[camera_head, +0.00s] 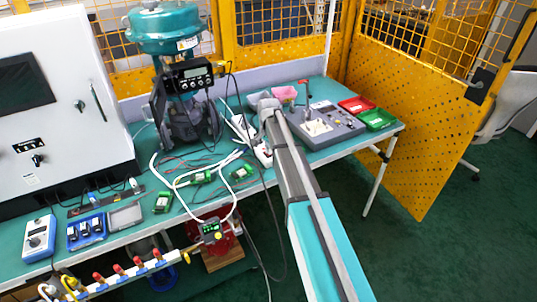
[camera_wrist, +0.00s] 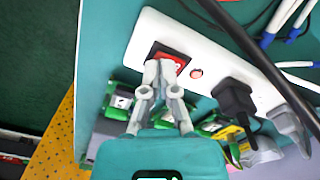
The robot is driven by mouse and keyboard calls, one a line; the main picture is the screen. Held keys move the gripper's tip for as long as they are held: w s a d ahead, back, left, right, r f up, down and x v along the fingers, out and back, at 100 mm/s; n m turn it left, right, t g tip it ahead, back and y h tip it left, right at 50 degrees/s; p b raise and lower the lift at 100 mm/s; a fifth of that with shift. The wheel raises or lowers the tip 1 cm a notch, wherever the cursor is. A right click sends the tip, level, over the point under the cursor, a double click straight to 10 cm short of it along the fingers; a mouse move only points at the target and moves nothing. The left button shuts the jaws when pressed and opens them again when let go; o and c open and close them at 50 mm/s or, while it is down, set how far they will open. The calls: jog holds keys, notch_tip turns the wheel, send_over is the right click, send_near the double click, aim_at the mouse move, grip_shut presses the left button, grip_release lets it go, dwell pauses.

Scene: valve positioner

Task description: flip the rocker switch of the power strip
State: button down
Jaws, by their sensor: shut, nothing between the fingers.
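The power strip is a white bar that crosses the upper part of the wrist view (camera_wrist: 213,62). Its red rocker switch (camera_wrist: 170,57) sits in a dark frame near the strip's left end. My gripper (camera_wrist: 159,71) is shut and empty, with its fingertips right at the lower edge of the switch and covering part of it. I cannot tell whether they touch it, or which way the rocker is tilted. In the head view part of the white power strip (camera_head: 263,155) shows beside my arm, which hides the gripper.
A black plug (camera_wrist: 235,98) and a grey plug (camera_wrist: 284,119) sit in the strip right of the switch, with cables. Green modules (camera_head: 163,202) and loose wires lie on the bench. A grey control box (camera_head: 325,123) and red and green trays (camera_head: 376,118) stand to the right.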

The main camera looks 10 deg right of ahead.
jog(key=shift+f, duration=0.25)
jog(key=shift+r, duration=0.15)
jog(key=shift+r+p, duration=3.35)
jog(key=shift+r, duration=0.05)
jog(key=s+n, duration=0.8)
jog(key=s, duration=2.1)
jog(key=shift+d, duration=0.2)
